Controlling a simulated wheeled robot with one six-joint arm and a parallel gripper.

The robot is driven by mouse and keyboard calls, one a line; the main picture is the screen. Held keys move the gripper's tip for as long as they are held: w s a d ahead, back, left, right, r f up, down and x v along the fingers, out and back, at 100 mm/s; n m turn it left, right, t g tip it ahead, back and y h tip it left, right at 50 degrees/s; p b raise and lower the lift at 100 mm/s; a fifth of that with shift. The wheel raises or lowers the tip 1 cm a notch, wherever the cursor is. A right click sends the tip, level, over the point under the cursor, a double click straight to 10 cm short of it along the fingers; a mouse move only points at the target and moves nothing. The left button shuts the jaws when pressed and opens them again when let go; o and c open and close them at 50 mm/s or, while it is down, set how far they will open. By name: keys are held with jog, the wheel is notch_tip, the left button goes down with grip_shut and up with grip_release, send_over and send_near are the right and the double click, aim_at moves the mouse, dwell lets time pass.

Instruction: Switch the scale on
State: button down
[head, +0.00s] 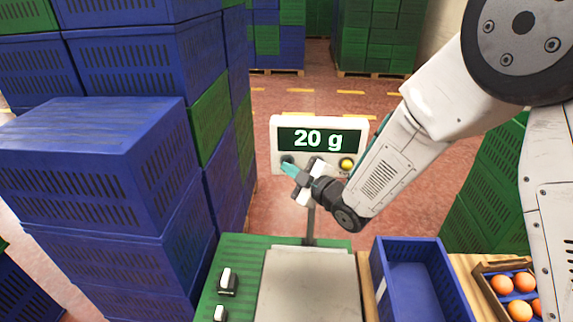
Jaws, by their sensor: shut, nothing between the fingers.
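The scale's display box (318,121) stands on a post behind the scale's platform (308,288). Its screen is lit and reads "20 g" in pale green digits. A yellow button (347,164) shows at the lower right of the box. A dark round button (287,159) shows in part at the lower left. My gripper (286,167) is shut and empty, with its teal fingertips in front of the box's lower left, at the dark button. I cannot tell whether the fingertips touch it. My gripper and wrist hide part of the box's lower edge.
Black and white switches (227,281) sit on the green surface left of the platform. Stacked blue and green crates (105,150) crowd the left side.

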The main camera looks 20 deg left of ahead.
jog(key=shift+s, duration=0.1)
jog(key=shift+s+d, duration=0.3)
jog(key=shift+s, duration=0.55)
jog(key=s, duration=0.2)
jog(key=s+d, duration=0.1)
jog(key=s, duration=0.2)
jog(key=shift+w, duration=0.1)
dwell(0.6)
